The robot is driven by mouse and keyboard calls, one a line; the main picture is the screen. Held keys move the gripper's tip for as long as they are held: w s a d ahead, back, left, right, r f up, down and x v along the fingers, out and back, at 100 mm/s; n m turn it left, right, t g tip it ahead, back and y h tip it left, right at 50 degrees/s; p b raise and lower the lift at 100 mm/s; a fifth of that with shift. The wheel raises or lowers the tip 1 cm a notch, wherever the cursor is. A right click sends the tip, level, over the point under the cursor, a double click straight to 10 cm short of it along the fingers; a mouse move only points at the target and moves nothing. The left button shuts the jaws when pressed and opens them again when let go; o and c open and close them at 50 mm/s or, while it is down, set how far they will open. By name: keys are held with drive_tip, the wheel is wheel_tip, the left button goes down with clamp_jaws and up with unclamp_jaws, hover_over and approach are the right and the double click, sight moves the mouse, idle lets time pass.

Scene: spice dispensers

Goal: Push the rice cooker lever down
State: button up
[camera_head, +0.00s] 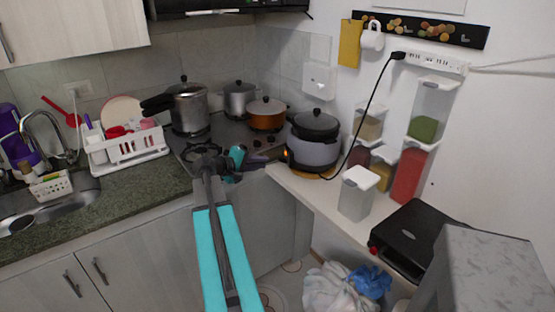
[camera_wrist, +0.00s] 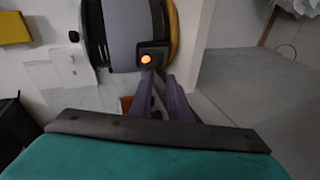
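The rice cooker (camera_head: 314,152) is a rounded pot with a grey-lilac body and a black lid with a knob. It stands upright on the left end of the white shelf in the head view. An orange light glows on its dark front panel (camera_wrist: 150,58), seen in the wrist view, where the cooker body (camera_wrist: 127,30) lies sideways at the top. My gripper (camera_head: 262,168) points at the lower front of the cooker. In the wrist view, my gripper's (camera_wrist: 160,78) purple fingertips are close together, just below the panel. Contact is unclear. The lever itself is not distinct.
The white shelf (camera_head: 325,206) also carries several clear dispensers and a white-lidded container (camera_head: 357,193). A black grill (camera_head: 411,238) stands at right. The cooker's black cord (camera_head: 375,92) rises to a power strip (camera_head: 434,62). The stove (camera_head: 220,140) with pots lies left of the cooker.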

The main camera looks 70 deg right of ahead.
sight(280, 160)
drive_tip(key=p+x, duration=0.2)
drive_tip(key=x, duration=0.7)
drive_tip(key=shift+d+f, duration=0.1)
drive_tip(key=shift+d, duration=0.1)
